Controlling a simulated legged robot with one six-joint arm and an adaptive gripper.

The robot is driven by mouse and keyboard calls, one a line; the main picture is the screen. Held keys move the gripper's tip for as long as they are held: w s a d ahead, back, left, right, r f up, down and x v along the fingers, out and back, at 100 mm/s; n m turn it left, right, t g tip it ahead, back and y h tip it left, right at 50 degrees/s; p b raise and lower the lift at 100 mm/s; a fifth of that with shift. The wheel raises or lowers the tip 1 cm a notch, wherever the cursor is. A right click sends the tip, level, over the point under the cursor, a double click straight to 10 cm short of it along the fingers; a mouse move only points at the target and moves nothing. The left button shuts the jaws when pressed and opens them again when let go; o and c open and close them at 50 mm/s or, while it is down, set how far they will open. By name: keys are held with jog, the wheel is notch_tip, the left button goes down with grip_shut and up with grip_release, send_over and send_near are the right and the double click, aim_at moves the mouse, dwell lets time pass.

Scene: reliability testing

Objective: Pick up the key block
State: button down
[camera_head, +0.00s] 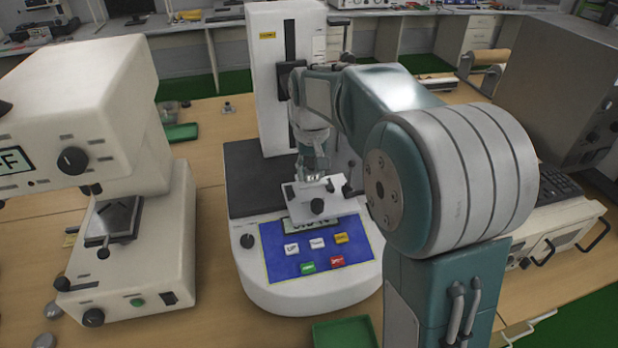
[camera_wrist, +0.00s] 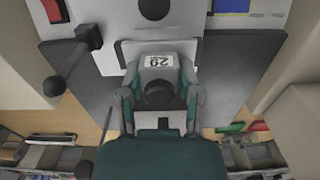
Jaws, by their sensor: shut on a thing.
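The key block (camera_wrist: 160,58), pale grey with a white label reading what looks like "20", sits between the fingers of my gripper (camera_wrist: 161,72) in the wrist view. My gripper is shut on it. In the head view my gripper (camera_head: 313,172) points down over the white plate of the middle testing machine. The block is too small and too covered there to make out clearly. I cannot tell whether it touches the machine's plate.
The middle testing machine (camera_head: 268,100) has a blue control panel (camera_head: 275,262) with coloured buttons in front. Another white tester (camera_head: 120,240) stands left. A grey cabinet (camera_head: 560,85) and a keyboard stand right. A green tray (camera_head: 343,333) lies at the front edge.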

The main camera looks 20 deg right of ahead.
jog(key=s+r, duration=0.3)
jog(key=shift+s+a+r, duration=0.2)
jog(key=shift+s+r, duration=0.05)
jog(key=shift+r, duration=0.05)
jog(key=s+r, duration=0.3)
jog(key=s, duration=0.5)
jog(key=shift+a, duration=0.4)
